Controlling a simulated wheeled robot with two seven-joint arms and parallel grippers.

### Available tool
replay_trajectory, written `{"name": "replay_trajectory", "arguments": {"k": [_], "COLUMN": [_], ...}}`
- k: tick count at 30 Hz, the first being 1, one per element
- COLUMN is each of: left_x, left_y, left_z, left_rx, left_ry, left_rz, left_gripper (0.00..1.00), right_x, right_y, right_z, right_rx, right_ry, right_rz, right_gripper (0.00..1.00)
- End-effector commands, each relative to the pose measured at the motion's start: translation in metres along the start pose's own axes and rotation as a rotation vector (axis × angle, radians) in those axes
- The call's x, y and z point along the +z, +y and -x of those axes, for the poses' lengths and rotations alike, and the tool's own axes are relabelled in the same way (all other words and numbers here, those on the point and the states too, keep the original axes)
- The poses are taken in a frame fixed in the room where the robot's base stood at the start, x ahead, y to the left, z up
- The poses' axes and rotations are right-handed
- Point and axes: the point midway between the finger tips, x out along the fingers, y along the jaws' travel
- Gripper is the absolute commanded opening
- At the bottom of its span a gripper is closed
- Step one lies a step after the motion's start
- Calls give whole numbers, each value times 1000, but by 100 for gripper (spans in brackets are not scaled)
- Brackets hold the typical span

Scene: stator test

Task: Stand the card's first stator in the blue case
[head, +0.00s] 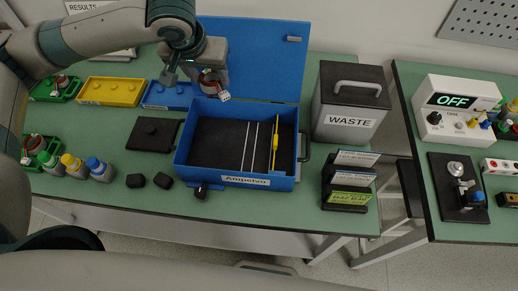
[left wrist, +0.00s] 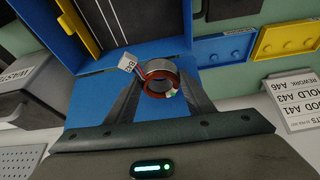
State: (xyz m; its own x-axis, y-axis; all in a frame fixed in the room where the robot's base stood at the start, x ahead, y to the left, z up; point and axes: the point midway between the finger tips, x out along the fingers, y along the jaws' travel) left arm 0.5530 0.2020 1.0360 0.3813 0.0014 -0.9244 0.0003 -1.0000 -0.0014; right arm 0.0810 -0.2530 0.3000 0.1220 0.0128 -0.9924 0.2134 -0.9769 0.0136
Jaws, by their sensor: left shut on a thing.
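My right gripper is not in view.
Blue (head: 160,104) and yellow (head: 112,99) trays stand left of the case. Other stators sit in green holders (head: 50,98) at far left. A grey WASTE bin (head: 350,102) and a card rack (head: 348,195) stand right. The case lid (head: 262,50) stands open behind.

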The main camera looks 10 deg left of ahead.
Motion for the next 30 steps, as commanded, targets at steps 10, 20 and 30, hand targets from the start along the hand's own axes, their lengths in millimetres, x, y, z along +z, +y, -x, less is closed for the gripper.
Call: {"name": "replay_trajectory", "arguments": {"k": [10,20,30], "left_x": [-1,1,24], "left_y": [0,0,8], "left_z": [0,1,12], "left_rx": [0,3,59], "left_ry": [2,-1,-23], "left_rz": [1,-7,-143], "left_gripper": [15,15,15], "right_x": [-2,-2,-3], "right_y": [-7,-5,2], "right_z": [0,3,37], "right_rx": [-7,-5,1], "right_ry": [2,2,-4], "right_rz": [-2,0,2], "right_gripper": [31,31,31]}}
